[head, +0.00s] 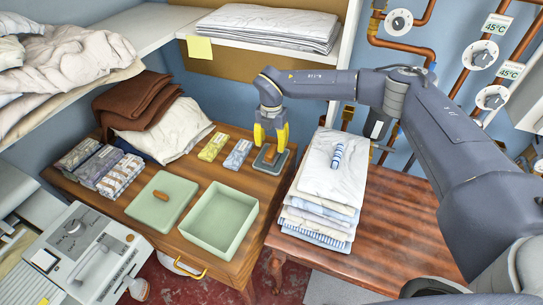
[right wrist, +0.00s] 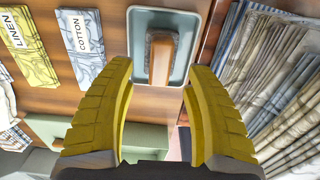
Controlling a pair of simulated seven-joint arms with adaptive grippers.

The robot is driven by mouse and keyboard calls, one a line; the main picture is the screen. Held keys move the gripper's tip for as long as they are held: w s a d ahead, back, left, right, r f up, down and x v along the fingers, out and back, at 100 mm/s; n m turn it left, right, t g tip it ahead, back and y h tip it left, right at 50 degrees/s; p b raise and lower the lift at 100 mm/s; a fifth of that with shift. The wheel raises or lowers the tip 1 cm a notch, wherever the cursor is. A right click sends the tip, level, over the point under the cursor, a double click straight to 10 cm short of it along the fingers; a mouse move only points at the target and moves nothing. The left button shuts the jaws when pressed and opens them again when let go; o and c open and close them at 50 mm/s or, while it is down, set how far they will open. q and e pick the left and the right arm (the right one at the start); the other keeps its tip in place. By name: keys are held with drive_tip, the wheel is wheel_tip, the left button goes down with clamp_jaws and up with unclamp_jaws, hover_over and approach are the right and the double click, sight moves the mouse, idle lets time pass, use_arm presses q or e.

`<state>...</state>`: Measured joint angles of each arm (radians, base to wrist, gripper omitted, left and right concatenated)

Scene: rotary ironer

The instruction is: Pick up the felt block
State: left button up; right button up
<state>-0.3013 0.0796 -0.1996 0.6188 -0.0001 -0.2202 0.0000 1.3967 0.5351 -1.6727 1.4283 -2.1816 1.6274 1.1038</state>
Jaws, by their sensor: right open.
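My right gripper (head: 271,140) has yellow fingers and is open just above the block, pointing down. In the right wrist view the block's wooden handle (right wrist: 161,55) lies ahead, between the two fingertips (right wrist: 158,76), with visible gaps on both sides. Nothing is held. I cannot tell from these views whether the fingertips are level with the handle. My left gripper is not in view.
Yellow (head: 213,147) and blue-grey (head: 238,154) packets lie left of the block. An open green box (head: 220,222) and its green lid (head: 161,200) are in front. A folded linen stack (head: 325,190) rises close on the right. A shelf (head: 330,62) hangs behind.

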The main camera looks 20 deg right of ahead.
sight(272, 150)
drive_tip(key=shift+f, duration=2.55)
drive_tip(key=shift+o, duration=0.2)
clamp_jaws()
